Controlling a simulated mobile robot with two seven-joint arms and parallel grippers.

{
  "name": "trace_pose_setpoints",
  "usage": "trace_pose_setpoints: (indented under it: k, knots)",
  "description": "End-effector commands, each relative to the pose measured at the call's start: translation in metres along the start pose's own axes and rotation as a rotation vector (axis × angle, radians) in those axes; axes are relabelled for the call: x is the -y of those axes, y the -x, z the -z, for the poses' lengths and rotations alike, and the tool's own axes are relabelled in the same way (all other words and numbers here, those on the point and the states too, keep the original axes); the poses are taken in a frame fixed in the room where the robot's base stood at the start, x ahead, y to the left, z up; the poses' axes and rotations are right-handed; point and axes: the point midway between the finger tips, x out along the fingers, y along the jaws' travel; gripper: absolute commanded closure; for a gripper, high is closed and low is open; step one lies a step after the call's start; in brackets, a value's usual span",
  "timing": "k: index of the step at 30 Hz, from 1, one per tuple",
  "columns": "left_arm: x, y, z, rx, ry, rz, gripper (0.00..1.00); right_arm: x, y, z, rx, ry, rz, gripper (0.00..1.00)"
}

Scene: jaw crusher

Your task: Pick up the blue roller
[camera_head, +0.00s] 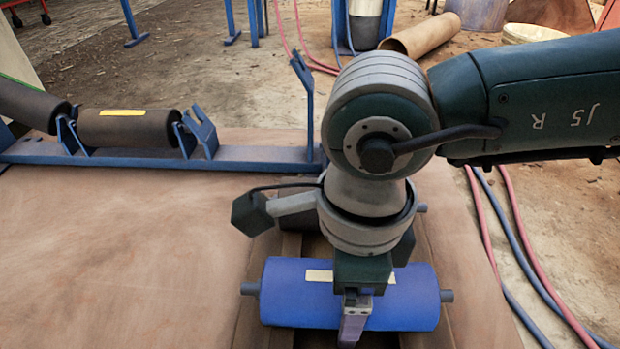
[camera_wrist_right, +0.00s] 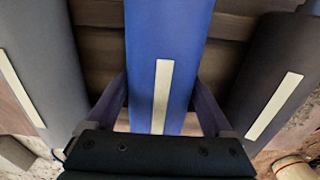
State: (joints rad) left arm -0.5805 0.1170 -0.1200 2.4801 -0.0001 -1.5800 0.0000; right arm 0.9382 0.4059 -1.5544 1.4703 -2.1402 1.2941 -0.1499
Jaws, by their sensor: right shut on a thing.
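The blue roller (camera_head: 405,297) has a pale label and grey shaft ends, and lies crosswise below my right arm in the head view. My right gripper (camera_head: 357,303) points down over its middle, with one finger visible against its near side. In the right wrist view, the blue roller (camera_wrist_right: 177,50) runs between the two fingers, which are shut on it from both sides. Whether it touches the support below cannot be told. My left gripper is not in view.
Grey rollers flank the blue one in the wrist view, left (camera_wrist_right: 35,60) and right (camera_wrist_right: 272,75). A blue frame (camera_head: 250,158) holding a grey roller (camera_head: 127,128) stands at the back left. Red and blue hoses lie at right. The brown surface (camera_head: 110,255) at left is clear.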

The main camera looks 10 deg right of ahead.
Motion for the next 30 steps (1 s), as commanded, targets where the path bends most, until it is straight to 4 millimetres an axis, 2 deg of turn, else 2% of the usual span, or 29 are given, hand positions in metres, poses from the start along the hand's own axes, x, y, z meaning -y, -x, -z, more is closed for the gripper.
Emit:
trace_pose_setpoints:
  k: [1, 8, 9, 23, 26, 30]
  knots:
    - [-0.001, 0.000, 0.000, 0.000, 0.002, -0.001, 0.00, 0.000, 0.000, 0.000, 0.001, 0.000, 0.000, 0.73]
    - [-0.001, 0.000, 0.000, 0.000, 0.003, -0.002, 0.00, 0.000, 0.000, 0.000, 0.001, 0.000, 0.000, 0.99]
    - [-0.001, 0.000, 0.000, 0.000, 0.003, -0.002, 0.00, 0.000, 0.000, 0.000, 0.001, -0.001, 0.000, 1.00]
    - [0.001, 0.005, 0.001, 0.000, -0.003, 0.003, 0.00, 0.001, 0.008, -0.001, 0.003, 0.000, 0.002, 1.00]
    - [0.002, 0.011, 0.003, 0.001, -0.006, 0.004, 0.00, 0.001, 0.018, -0.001, 0.004, 0.000, 0.002, 1.00]
    - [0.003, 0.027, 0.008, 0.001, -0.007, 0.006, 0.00, 0.001, 0.043, -0.001, 0.005, 0.001, 0.002, 1.00]
